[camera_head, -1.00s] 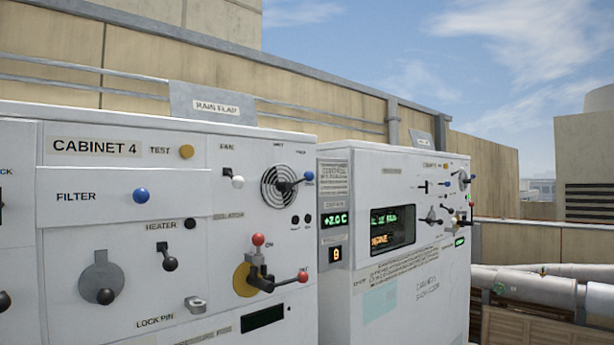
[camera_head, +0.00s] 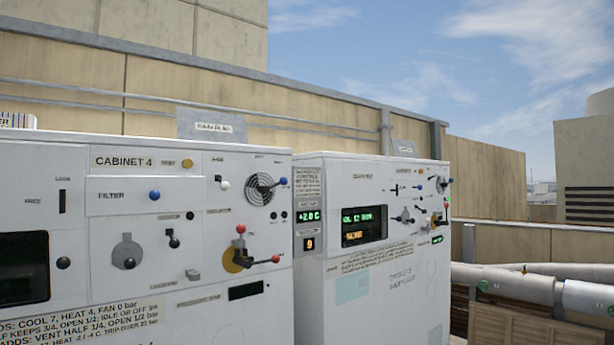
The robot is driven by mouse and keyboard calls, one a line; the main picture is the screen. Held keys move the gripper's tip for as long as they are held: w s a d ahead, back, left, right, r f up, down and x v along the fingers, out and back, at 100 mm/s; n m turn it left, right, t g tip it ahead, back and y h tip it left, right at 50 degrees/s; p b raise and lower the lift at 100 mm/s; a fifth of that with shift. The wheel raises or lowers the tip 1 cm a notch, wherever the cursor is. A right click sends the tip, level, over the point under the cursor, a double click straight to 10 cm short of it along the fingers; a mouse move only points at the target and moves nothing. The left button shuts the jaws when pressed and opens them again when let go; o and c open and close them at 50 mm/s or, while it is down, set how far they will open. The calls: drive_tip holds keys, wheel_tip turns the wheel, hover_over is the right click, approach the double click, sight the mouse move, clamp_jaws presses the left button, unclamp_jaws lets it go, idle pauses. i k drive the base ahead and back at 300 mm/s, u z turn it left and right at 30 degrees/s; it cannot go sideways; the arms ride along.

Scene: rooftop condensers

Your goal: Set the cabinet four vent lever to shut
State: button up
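Cabinet 4 (camera_head: 120,245) is the white cabinet at left in the head view, with its name plate (camera_head: 122,161) at the top. Near its upper right corner is a round black vent grille (camera_head: 257,194). A dark lever with a blue knob (camera_head: 283,181) crosses the grille and points right. This looks like the vent lever; the small labels around it are too blurred to read. My gripper is not in view.
Below the grille is a red-knobbed double handle (camera_head: 240,250) on a yellow disc. A white fan knob (camera_head: 224,185) sits to the left. A second white cabinet (camera_head: 380,270) stands close at right. Pipes (camera_head: 510,282) run beyond it.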

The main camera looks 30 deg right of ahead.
sight(262, 188)
drive_tip(key=u, duration=0.9)
drive_tip(key=k, duration=0.1)
drive_tip(key=z, duration=2.3)
drive_tip(key=i, duration=1.5)
drive_tip(key=u, duration=0.5)
